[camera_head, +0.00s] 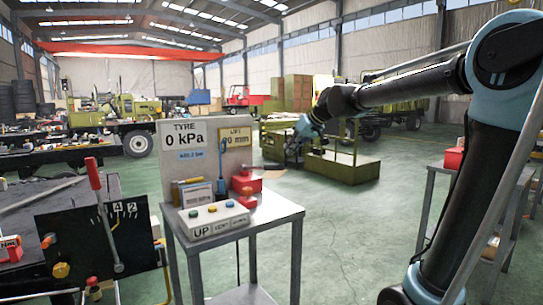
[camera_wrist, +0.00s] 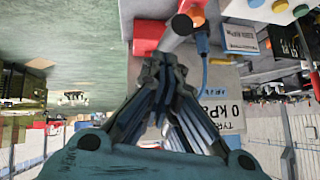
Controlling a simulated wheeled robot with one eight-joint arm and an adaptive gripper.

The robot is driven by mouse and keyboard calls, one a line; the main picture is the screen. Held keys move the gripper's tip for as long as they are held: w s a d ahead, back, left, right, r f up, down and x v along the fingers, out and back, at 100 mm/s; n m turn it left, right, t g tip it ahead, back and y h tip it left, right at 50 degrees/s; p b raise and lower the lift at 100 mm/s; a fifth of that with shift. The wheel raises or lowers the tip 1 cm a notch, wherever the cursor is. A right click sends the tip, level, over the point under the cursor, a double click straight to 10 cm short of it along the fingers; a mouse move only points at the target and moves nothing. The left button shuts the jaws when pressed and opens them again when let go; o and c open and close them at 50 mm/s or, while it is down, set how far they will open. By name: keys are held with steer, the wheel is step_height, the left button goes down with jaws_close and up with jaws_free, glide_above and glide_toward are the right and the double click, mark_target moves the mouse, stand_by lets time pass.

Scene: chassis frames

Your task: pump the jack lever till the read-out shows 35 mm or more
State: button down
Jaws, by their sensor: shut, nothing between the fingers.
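In the wrist view a grey bar (camera_wrist: 177,32) with an orange end lies just beyond my fingertips, beside a red block (camera_wrist: 148,37). It looks like the jack lever, but I cannot tell surely. My gripper (camera_wrist: 163,60) is shut and empty, pointing at the bar. In the head view my gripper (camera_head: 296,150) is right of the panel.
A tyre read-out (camera_head: 190,141) shows 0 kPa. A button box (camera_head: 212,219) stands at the front of the grey table (camera_head: 272,215). Left of it is a black panel with a red-handled lever (camera_head: 95,180).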

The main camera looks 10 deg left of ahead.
step_height(320, 180, up, 8)
steer(key=w+a+g+h, duration=0.1)
steer(key=a+h, duration=0.1)
steer(key=shift+w+r, duration=0.2)
steer(key=shift+w, duration=0.2)
steer(key=shift+a, duration=0.15)
steer(key=x, duration=0.4)
steer(key=s+x, duration=0.1)
steer(key=x, duration=0.3)
steer(key=d+f+x, duration=0.1)
steer(key=x, duration=0.3)
steer(key=shift+s+f, duration=0.15)
steer(key=shift+s, duration=0.25)
steer(key=shift+s+f, duration=0.15)
steer(key=shift+f, duration=0.35)
